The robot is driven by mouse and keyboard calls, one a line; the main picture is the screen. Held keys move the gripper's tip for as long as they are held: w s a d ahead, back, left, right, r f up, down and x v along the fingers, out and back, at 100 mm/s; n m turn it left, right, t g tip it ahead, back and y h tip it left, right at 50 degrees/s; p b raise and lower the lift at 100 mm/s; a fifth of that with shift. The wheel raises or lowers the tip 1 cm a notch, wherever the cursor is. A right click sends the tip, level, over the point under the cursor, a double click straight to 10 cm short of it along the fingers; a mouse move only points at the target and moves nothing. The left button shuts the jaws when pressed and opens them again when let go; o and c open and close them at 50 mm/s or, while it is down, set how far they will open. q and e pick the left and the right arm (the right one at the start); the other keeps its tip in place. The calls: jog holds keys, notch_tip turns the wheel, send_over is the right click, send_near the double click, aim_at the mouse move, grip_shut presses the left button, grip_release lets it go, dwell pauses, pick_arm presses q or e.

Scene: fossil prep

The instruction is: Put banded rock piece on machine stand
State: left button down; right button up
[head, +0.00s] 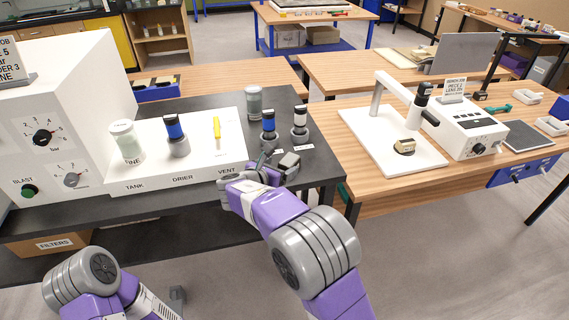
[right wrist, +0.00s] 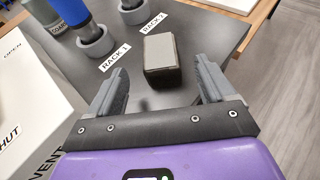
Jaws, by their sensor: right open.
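A small grey-brown block (right wrist: 162,62), which looks like the rock piece, sits on the dark table in the right wrist view; its banding is not clear. It also shows beside my fingers in the head view (head: 289,161). My right gripper (head: 274,167) is open, its fingers low over the table; in the right wrist view (right wrist: 161,84) the block lies ahead, between the fingertip lines, not gripped. The machine (head: 470,125) stands on the right-hand wooden table, with a white base plate (head: 378,140) bearing a small tan-and-dark piece (head: 404,146).
Capped cylinders stand in ring holders behind the block, near the RACK labels (right wrist: 115,56). A white panel (head: 200,160) with a jar, a blue-topped cylinder and a yellow tool lies left. A large white blast machine (head: 60,110) stands farther left. A gap separates the dark and wooden tables.

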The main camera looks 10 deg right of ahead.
jog(key=v, duration=0.8)
jog(key=shift+p, duration=0.45)
